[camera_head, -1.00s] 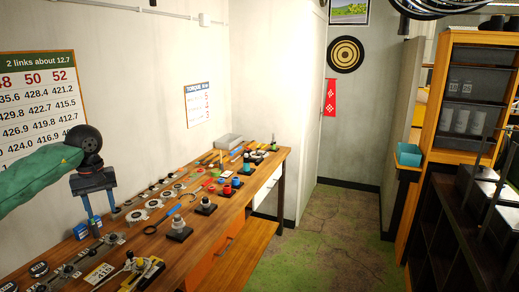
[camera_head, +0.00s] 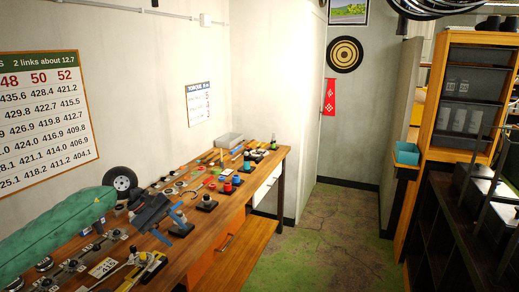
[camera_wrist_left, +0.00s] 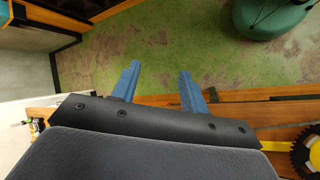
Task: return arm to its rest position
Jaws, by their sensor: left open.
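My left arm, in a green sleeve, comes in from the left in the head view. Its gripper (camera_head: 170,226) is above the workbench (camera_head: 218,228), turned sideways with its blue fingers towards the right. The fingers are apart with nothing between them. In the left wrist view, the two blue fingers (camera_wrist_left: 160,70) stand apart over the floor (camera_wrist_left: 165,40), beyond the wooden bench edge. The arm and gripper hide part of the bench. My right gripper is not in view.
Several small parts and tools cover the bench, with a grey tray (camera_head: 229,140) at its far end. A numbered card (camera_head: 103,267) lies near the front. A wooden shelf unit (camera_head: 437,105) stands at right. The floor (camera_head: 331,235) between is clear.

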